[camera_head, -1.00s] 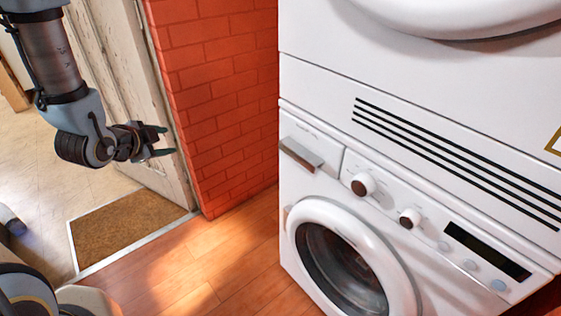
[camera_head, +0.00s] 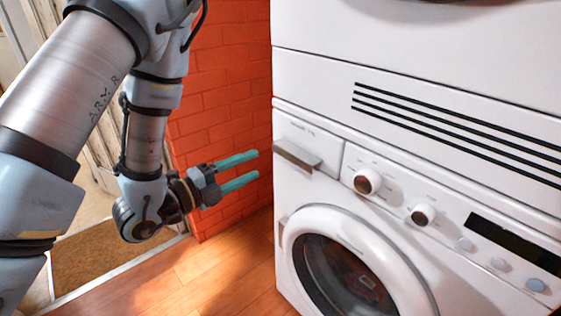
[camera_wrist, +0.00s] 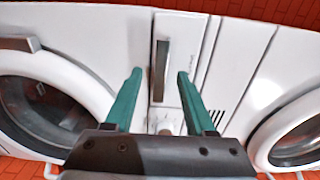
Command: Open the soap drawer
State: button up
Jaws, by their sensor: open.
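The soap drawer (camera_head: 305,145) is at the upper left of the white washing machine's front. It looks shut, with a grey-brown bar handle (camera_head: 297,155) across it. My gripper (camera_head: 255,165) is open and empty, its two teal fingers pointing at the drawer from the left, apart from the handle. In the wrist view the drawer (camera_wrist: 175,32) and its handle (camera_wrist: 160,70) appear upright, between and beyond the spread fingers (camera_wrist: 158,75). The handle lies a little nearer the left finger there.
The washer's round door (camera_head: 350,275) and knobs (camera_head: 367,181) are below and right of the drawer. A second white appliance (camera_head: 420,60) sits above. A red brick wall (camera_head: 230,90) stands behind my gripper. Wooden floor (camera_head: 215,275) is clear in front.

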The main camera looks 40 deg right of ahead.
aim_at(280, 154)
jog(key=shift+d+f+b, duration=0.25)
jog(key=shift+d+b, duration=0.4)
jog(key=shift+b, duration=2.05)
jog(key=shift+s+d+b, duration=0.1)
jog(key=shift+d+b, duration=0.1)
jog(key=shift+b, duration=0.95)
jog(key=d, duration=0.8)
jog(key=shift+s+r, duration=0.2)
jog(key=shift+r, duration=0.1)
jog(key=shift+a, duration=0.1)
grip_shut()
jog(key=shift+f, duration=0.1)
jog(key=shift+f, duration=0.15)
